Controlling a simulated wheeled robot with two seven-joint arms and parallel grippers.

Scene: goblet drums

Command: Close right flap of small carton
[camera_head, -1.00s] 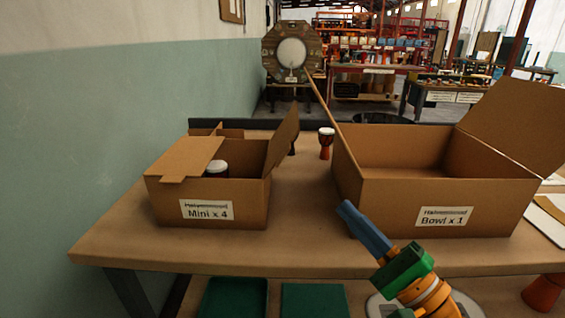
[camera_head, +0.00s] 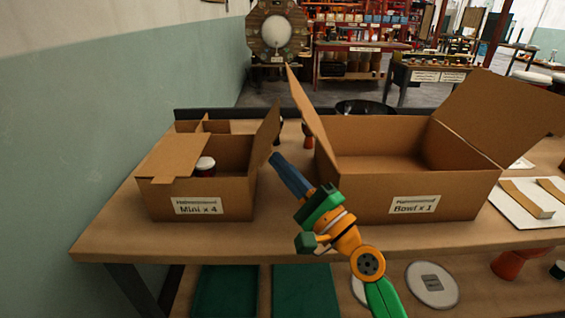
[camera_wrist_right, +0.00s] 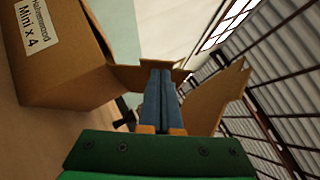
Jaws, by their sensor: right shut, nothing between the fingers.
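The small carton (camera_head: 228,199), labelled "Mini x 4", stands on the left of the table. Its left flap (camera_head: 172,155) lies folded inward over the left part of the opening. Its right flap (camera_head: 267,130) stands up, tilted outward to the right. A drum with a white top (camera_head: 205,165) shows inside. My right gripper (camera_head: 276,158) is shut and empty, its blue fingers beside the right flap, on its outer side; I cannot tell whether they touch. In the right wrist view the shut fingers (camera_wrist_right: 160,75) point toward a cardboard flap, with the carton (camera_wrist_right: 62,60) at left. My left gripper is not in view.
The large carton (camera_head: 375,198), labelled "Bowl x 1", stands open to the right, its left flap (camera_head: 312,115) leaning toward the gap where my arm is. A small drum (camera_head: 308,134) stands behind the gap.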

